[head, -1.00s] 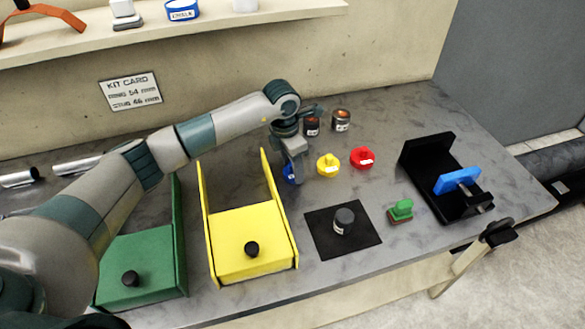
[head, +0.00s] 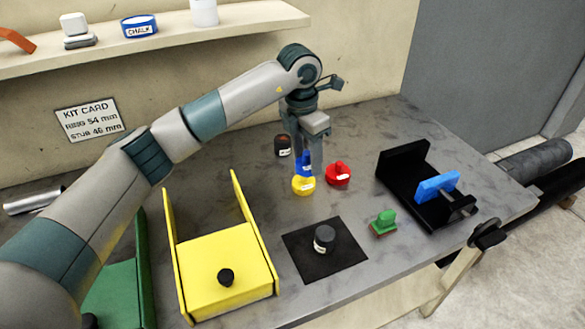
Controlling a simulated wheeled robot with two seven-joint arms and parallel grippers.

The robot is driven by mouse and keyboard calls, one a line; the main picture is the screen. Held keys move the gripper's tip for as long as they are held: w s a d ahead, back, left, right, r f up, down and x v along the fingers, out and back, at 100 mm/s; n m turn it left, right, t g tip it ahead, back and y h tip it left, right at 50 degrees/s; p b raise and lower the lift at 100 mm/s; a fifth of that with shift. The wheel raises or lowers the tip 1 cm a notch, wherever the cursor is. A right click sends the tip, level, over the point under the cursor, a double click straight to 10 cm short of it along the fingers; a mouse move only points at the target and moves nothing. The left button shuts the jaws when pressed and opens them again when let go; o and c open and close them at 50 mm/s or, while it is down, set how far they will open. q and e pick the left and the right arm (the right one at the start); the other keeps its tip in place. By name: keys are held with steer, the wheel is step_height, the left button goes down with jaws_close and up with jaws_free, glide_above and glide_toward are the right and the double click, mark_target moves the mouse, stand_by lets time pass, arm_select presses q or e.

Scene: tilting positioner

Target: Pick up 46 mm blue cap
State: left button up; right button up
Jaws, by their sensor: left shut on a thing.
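The blue cap (head: 306,165) is between the fingers of my left gripper (head: 308,160), which is shut on it. The fingers partly hide the cap. In the picture it shows just above the yellow cap (head: 303,186), and it appears raised off the table. The red cap (head: 338,174) stands to the right of the yellow one. My right gripper is not in view.
A dark canister (head: 283,147) stands behind the gripper. A black mat (head: 296,265) with a dark cylinder (head: 324,238), a green stamp-like piece (head: 383,222) and a black fixture with a blue clamp (head: 437,186) are nearer. A yellow open box (head: 205,265) is at left.

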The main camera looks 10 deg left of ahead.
arm_select(q)
steer(key=shift+w+d+r, duration=0.15)
steer(key=shift+d+r, duration=0.2)
steer(key=shift+d, duration=0.25)
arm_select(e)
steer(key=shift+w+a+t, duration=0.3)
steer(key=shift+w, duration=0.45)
arm_select(q)
steer(key=shift+a, duration=0.1)
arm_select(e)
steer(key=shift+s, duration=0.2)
